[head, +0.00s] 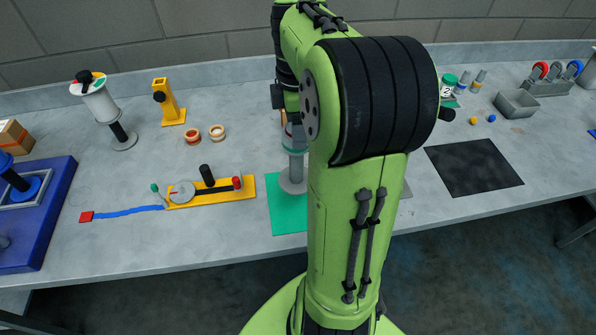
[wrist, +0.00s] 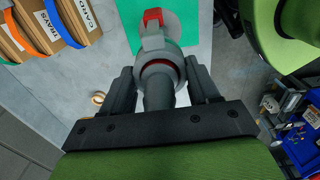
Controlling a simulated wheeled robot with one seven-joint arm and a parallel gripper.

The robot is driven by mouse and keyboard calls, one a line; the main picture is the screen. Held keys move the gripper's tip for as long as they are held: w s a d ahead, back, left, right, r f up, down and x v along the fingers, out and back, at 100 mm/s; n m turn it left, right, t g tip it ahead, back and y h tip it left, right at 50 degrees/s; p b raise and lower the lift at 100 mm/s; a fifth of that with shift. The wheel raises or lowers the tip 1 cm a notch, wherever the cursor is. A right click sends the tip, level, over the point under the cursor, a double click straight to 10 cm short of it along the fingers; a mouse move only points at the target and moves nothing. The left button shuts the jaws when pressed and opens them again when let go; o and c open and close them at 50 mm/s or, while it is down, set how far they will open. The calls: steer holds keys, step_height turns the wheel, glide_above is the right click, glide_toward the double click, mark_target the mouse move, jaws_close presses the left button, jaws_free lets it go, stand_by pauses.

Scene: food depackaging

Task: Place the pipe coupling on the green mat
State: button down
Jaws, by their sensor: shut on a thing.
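The green mat (head: 287,217) lies at the front middle of the table, its right part hidden behind my arm. It also shows at the top of the wrist view (wrist: 116,22). A grey pipe coupling (head: 292,178) with a round flange stands upright over the mat's back part. In the wrist view the coupling (wrist: 160,62), with red parts, lies between the fingers of my gripper (wrist: 162,85), which are shut on it. Whether its flange touches the mat I cannot tell. In the head view my arm hides most of the gripper.
A yellow fixture (head: 215,196) with a disc and pegs lies left of the mat. A black mat (head: 472,167) lies to the right. A blue tray (head: 50,220) is at far left.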

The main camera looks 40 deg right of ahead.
mark_target(297, 153)
step_height(297, 153, down, 8)
steer(key=shift+r+b, duration=0.15)
steer(key=shift+b, duration=0.45)
steer(key=shift+f, duration=0.2)
steer(key=shift+c, duration=1.3)
jaws_free()
